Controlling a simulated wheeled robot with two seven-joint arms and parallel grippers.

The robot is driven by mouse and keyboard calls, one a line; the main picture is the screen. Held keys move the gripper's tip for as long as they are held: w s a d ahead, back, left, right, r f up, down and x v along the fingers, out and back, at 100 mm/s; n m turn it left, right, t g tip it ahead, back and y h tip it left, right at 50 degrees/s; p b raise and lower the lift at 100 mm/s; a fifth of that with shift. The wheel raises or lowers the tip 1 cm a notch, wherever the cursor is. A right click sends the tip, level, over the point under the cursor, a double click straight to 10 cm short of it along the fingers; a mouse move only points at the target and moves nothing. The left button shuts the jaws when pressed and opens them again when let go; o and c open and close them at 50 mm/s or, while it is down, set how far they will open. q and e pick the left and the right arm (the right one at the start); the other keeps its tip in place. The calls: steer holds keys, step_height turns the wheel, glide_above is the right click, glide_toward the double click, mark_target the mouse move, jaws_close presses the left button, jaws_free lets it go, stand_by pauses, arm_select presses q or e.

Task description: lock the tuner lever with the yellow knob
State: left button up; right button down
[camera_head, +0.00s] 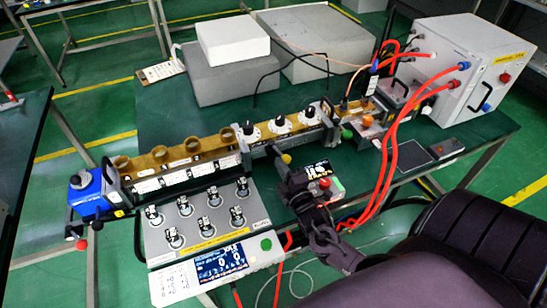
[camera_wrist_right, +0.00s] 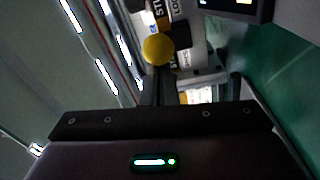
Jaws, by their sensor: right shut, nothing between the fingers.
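The yellow knob (camera_head: 286,158) is a small ball at the front of the tuner section (camera_head: 284,131), on the long brass waveguide assembly. It also shows in the right wrist view (camera_wrist_right: 157,48), just beyond my fingertips, in front of a white label with partly readable black letters. The lever's stem is mostly hidden. My right gripper (camera_head: 284,172) is shut and empty, just below the knob in the head view. Its dark fingers (camera_wrist_right: 165,88) point at the knob in the right wrist view; I cannot tell whether they touch it. My left gripper is out of view.
A small display box with a red button (camera_head: 325,187) stands close right of my right gripper. A panel of several knobs (camera_head: 205,215) and a meter (camera_head: 222,262) lie to the left. Red hoses (camera_head: 393,150) run at right from the white cabinet (camera_head: 470,75).

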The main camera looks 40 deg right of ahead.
steer(key=shift+s+d+p, duration=0.2)
steer(key=shift+d+p, duration=0.15)
steer(key=shift+d, duration=0.85)
steer(key=shift+d+r, duration=0.1)
steer(key=shift+d, duration=0.05)
